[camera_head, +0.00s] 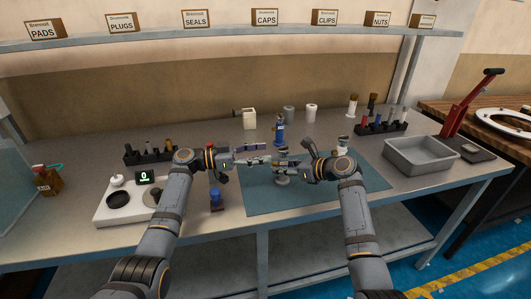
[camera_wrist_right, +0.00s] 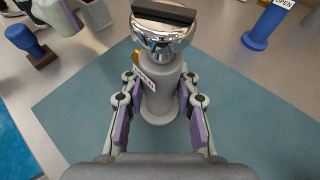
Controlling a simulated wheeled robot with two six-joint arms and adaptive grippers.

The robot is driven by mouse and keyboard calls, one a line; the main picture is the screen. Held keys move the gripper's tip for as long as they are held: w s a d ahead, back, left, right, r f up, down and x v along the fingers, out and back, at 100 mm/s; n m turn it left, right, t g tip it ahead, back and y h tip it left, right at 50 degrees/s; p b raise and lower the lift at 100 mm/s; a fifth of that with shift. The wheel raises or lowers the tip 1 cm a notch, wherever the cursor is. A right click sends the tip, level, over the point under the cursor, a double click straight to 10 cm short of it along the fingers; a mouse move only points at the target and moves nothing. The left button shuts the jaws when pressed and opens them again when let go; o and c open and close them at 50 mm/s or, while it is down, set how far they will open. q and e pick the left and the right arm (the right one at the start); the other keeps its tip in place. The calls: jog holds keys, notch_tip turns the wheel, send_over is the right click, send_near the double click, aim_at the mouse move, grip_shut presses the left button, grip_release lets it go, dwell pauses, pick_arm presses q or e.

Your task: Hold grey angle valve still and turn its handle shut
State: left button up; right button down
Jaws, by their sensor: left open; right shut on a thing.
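The grey angle valve (camera_wrist_right: 160,95) stands upright on the blue-green mat, with a shiny chrome handle (camera_wrist_right: 160,38) topped by a black bar and a small white tag on its side. In the head view its round grey base (camera_head: 282,180) shows below the grippers, which hide most of it. My right gripper (camera_wrist_right: 158,108) is shut on the valve's body, one purple-padded finger on each side, below the handle. My left gripper (camera_head: 262,161) is open, close to the valve from the left; its fingertips overlap the valve area, so I cannot tell whether they touch the handle.
The mat (camera_head: 345,190) is mostly clear. A blue valve (camera_head: 280,132) labelled OPEN stands behind. A blue-topped stamp-like piece (camera_head: 216,198) and a white scale (camera_head: 125,208) are at left. A grey tray (camera_head: 420,165) and a red lever press (camera_head: 460,115) are at right.

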aim_at(279, 149)
pick_arm(q)
jog(key=shift+d, duration=0.1)
jog(key=d+n+t, duration=0.1)
jog(key=s+f+n+t+y, duration=0.1)
jog(key=shift+d+t+y, duration=0.3)
jog(key=shift+d, duration=0.05)
jog(key=s+r+n+t+y, duration=0.1)
jog(key=t, duration=0.1)
jog(key=r+n+t, duration=0.1)
jog(key=shift+s+a+n+t+y, duration=0.2)
jog(key=shift+s+n+t+y, duration=0.1)
jog(key=shift+s+t+y, duration=0.1)
jog(key=x, duration=0.7)
jog(key=shift+w+d, duration=0.2)
jog(key=shift+w, duration=0.05)
